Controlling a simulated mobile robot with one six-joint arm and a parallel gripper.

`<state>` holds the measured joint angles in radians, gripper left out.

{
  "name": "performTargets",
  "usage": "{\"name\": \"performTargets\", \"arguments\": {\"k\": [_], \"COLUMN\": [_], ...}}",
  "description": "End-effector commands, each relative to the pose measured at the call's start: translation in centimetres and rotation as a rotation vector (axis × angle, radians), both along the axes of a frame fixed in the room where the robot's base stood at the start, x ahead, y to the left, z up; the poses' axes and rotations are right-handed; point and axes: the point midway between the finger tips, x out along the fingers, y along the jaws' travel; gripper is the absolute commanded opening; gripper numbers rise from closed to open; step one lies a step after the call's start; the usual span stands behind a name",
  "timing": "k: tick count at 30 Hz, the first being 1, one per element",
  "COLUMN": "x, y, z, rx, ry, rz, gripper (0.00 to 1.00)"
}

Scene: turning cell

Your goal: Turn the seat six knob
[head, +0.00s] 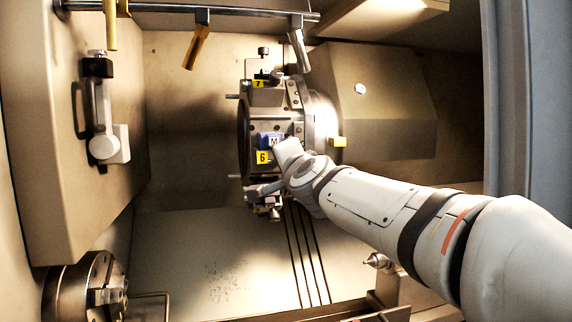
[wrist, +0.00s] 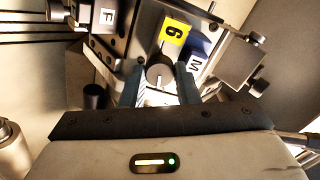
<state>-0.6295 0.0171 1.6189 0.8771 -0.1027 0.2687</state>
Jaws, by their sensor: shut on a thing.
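The yellow label "6" (head: 262,157) marks seat six on the tool turret (head: 246,125), which stands in the middle of the head view. The same label also shows upright-turned in the wrist view (wrist: 174,31). Just below it in the wrist view is the round dark seat six knob (wrist: 158,70), with a pale mark on its face. My gripper (wrist: 160,86) has one finger on each side of this knob and is shut on it. In the head view my gripper's body hides the knob and the fingertips.
A blue block marked M (wrist: 195,58) sits close beside the knob. A block marked F (wrist: 107,17) is at the upper left of the wrist view. Label "7" (head: 258,84) is higher on the turret. A chuck (head: 88,288) is at lower left. Nozzles hang from a top rail (head: 190,11).

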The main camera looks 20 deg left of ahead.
Motion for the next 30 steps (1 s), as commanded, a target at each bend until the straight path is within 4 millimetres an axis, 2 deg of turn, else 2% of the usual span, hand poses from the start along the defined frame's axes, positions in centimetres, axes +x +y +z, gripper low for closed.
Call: {"name": "performTargets", "arguments": {"k": [12,28,29,30], "x": [0.05,0.03,0.02,0.02], "y": [-0.09,-0.08,-0.07,-0.07], "z": [0.16,0.18,0.18,0.18], "rx": [0.157,0.177,0.176,0.176], "ry": [0.091,0.104,0.103,0.103], "rz": [-0.002,-0.002,-0.002,-0.002], "gripper": [0.06,0.06,0.29,0.32]}}
